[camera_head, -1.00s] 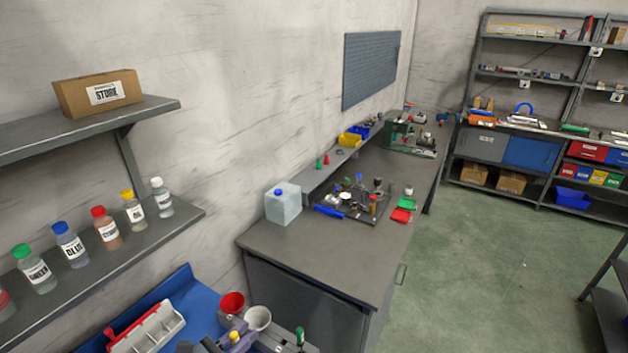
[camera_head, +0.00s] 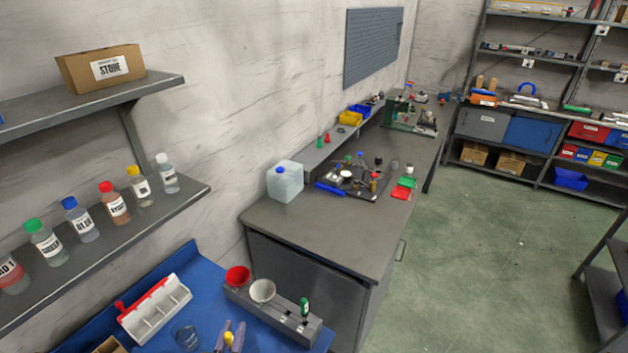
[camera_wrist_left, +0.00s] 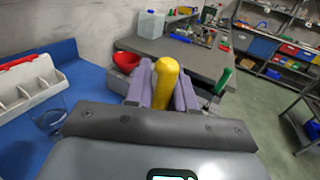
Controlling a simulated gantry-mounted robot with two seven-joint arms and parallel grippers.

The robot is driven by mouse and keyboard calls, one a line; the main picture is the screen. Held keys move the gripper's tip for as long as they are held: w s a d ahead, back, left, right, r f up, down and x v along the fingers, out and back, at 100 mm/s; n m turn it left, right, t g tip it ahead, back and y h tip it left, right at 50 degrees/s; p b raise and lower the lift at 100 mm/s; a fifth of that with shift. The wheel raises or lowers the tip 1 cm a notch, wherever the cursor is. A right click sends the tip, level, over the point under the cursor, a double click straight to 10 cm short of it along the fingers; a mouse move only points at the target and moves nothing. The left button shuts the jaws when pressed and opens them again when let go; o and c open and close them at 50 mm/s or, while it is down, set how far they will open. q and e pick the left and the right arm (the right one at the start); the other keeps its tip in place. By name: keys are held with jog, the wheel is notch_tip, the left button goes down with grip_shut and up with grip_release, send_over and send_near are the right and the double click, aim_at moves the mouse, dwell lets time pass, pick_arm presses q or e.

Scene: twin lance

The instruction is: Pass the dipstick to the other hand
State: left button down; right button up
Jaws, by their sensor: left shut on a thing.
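My left gripper (camera_head: 229,337) is at the bottom edge of the head view, above the blue bench. Its purple fingers are shut on the dipstick, of which a yellow handle end (camera_head: 228,338) shows. In the left wrist view the yellow handle (camera_wrist_left: 166,82) stands between the two fingers. The rest of the dipstick is hidden. My right gripper is in neither view.
A grey rack (camera_head: 270,315) with a red funnel (camera_head: 237,276), a white funnel (camera_head: 262,290) and a green-capped item (camera_head: 304,307) stands just beyond the gripper. A clear glass vessel (camera_head: 187,337) and white divided tray (camera_head: 155,309) are left on the blue bench (camera_head: 205,290).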

pick_arm(q)
jog(key=s+a+r+n+y+p, duration=0.1)
jog(key=s+r+p, duration=0.3)
jog(key=r+p, duration=0.5)
jog(key=s+a+r+y+p, duration=0.1)
jog(key=s+r+p, duration=0.5)
jog(key=p, duration=0.5)
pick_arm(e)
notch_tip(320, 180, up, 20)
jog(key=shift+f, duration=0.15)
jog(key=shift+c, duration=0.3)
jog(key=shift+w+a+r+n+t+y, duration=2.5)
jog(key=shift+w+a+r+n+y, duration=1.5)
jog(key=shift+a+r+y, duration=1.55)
pick_arm(q)
jog(key=s+d+r+m+g+h, duration=0.1)
jog(key=d+r+m+h, duration=0.3)
jog(key=d, duration=0.9)
jog(key=d+r+m+g+h, duration=0.3)
jog(key=d+r+h, duration=0.5)
jog(key=d+r, duration=0.4)
jog(key=shift+s+d+m, duration=0.4)
jog(key=shift+d+m, duration=0.1)
jog(key=shift+d, duration=0.05)
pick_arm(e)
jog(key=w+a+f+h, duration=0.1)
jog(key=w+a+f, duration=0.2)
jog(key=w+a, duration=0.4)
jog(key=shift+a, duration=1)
